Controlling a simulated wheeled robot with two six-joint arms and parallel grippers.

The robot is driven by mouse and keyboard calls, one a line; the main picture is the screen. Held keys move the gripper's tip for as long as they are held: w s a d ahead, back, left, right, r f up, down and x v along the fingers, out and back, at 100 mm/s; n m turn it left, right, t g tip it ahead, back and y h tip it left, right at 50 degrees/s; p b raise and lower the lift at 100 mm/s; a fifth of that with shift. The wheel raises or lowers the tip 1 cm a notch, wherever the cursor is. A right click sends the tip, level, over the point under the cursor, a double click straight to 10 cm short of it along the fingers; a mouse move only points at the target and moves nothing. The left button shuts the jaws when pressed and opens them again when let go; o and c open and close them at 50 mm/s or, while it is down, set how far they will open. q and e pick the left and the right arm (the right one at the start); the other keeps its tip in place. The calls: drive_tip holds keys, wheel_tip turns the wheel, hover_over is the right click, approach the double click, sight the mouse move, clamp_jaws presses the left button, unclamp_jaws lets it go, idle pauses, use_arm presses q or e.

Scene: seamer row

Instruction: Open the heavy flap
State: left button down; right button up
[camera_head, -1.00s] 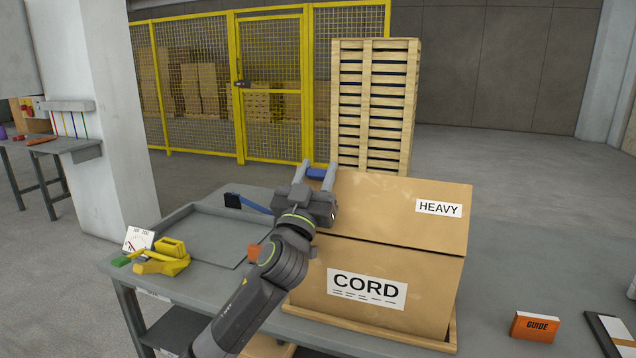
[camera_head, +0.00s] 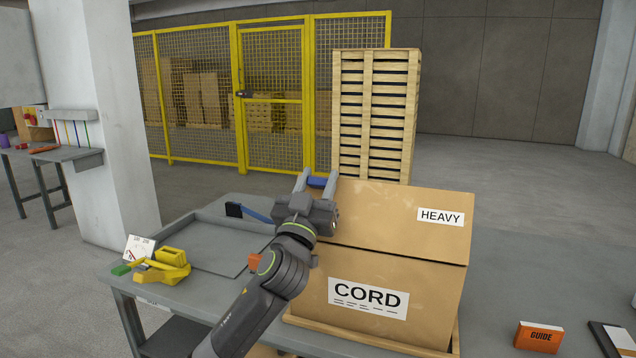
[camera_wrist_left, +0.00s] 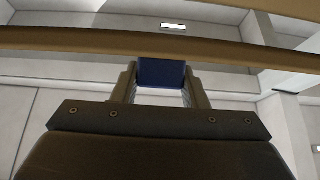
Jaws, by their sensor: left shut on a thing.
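The cardboard box (camera_head: 393,280) marked CORD stands on the table. Its flap, marked HEAVY (camera_head: 400,215), meets the front panel along a dark seam. From there it rises up and away; its exact angle is hard to tell. My left gripper (camera_head: 317,182) is at the flap's upper left corner, fingers pointing away from me. It is shut on a blue piece, which in the left wrist view (camera_wrist_left: 161,73) sits between the fingers, with a tan cardboard edge (camera_wrist_left: 230,47) crossing just above. How the blue piece joins the flap is hidden. My right gripper is not in view.
The box sits in a shallow wooden tray (camera_head: 372,341). Left on the table are a grey recessed panel (camera_head: 215,245), a yellow tool (camera_head: 165,266) and a blue strap-like piece (camera_head: 257,215). An orange GUIDE box (camera_head: 538,337) lies right. Stacked pallets (camera_head: 375,110) stand behind.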

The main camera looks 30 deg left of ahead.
use_arm(q)
drive_tip(key=shift+r, duration=0.1)
drive_tip(key=c, duration=0.8)
unclamp_jaws()
drive_tip(key=shift+s+h, duration=0.15)
drive_tip(key=shift+h, duration=0.15)
drive_tip(key=shift+c, duration=0.2)
drive_tip(key=b+v, duration=0.3)
drive_tip(key=v, duration=1.4)
drive_tip(key=shift+f, duration=0.25)
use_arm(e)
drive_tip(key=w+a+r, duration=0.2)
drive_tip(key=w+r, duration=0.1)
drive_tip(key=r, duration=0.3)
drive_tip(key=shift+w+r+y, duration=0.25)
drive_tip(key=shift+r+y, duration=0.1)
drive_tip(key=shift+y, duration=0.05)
use_arm(q)
drive_tip(key=shift+d, duration=0.15)
